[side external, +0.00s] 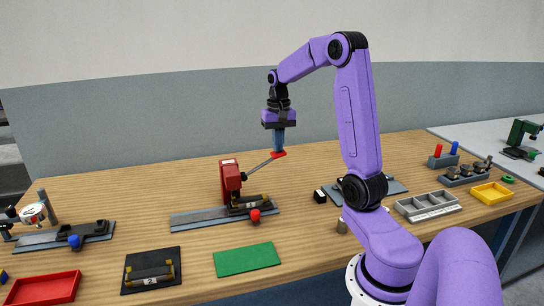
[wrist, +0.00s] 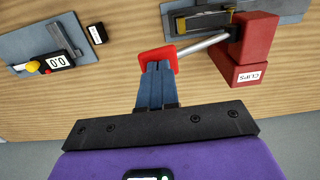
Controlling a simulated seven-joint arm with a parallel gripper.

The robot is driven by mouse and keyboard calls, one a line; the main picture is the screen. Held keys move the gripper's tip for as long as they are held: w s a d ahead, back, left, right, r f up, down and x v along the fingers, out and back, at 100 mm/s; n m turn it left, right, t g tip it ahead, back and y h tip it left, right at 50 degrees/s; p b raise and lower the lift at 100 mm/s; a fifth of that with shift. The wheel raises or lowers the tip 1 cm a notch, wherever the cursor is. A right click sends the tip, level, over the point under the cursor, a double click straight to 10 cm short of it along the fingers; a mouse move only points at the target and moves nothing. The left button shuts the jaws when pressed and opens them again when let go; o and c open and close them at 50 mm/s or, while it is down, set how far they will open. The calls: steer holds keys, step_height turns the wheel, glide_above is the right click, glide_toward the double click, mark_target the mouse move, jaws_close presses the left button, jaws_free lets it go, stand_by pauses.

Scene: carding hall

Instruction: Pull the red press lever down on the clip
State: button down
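The red press (side external: 231,181) stands on a grey base plate in the side external view, and its body, labelled CLIPS, is at the upper right of the wrist view (wrist: 257,45). Its grey lever rod (side external: 259,165) slopes up to the red lever handle (side external: 279,154). My gripper (side external: 278,150) points down with its blue fingertips at the top of the handle. In the wrist view the fingers (wrist: 157,66) are together, with red handle (wrist: 145,55) showing around their tips; exact contact is hard to tell. A dark block with a brass-coloured strip (side external: 249,205), possibly the clip, sits at the press base.
A small black block (wrist: 97,33) and a fixture with a display (wrist: 57,61) lie beside the press. A grey compartment tray (side external: 428,208) is further right.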

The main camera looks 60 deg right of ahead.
mark_target(283, 155)
steer(key=shift+s+d+f, duration=0.15)
steer(key=shift+s+f, duration=0.05)
steer(key=shift+f, duration=0.55)
steer(key=shift+s+d+f, duration=0.15)
steer(key=shift+d+f, duration=0.05)
steer(key=shift+f, duration=0.5)
steer(key=shift+s+d+f, duration=0.15)
steer(key=shift+s+f, duration=0.05)
steer(key=shift+f, duration=0.55)
stand_by(1.1)
stand_by(0.4)
steer(key=shift+r, duration=5.55)
steer(key=s+a+f+n, duration=0.15)
steer(key=a+n, duration=0.35)
steer(key=a, duration=0.7)
steer(key=s+a+f+n, duration=0.15)
steer(key=a+n, duration=0.35)
steer(key=a, duration=0.7)
steer(key=s+a+f+n, duration=0.3)
steer(key=s+a+n, duration=0.1)
steer(key=s, duration=0.5)
steer(key=s+a+f+n, duration=0.3)
steer(key=s+a+n, duration=0.2)
steer(key=s+n, duration=0.2)
steer(key=shift+s+a+f+n, duration=0.2)
steer(key=shift+s+n, duration=0.1)
steer(key=shift+s, duration=0.85)
steer(key=shift+r, duration=0.1)
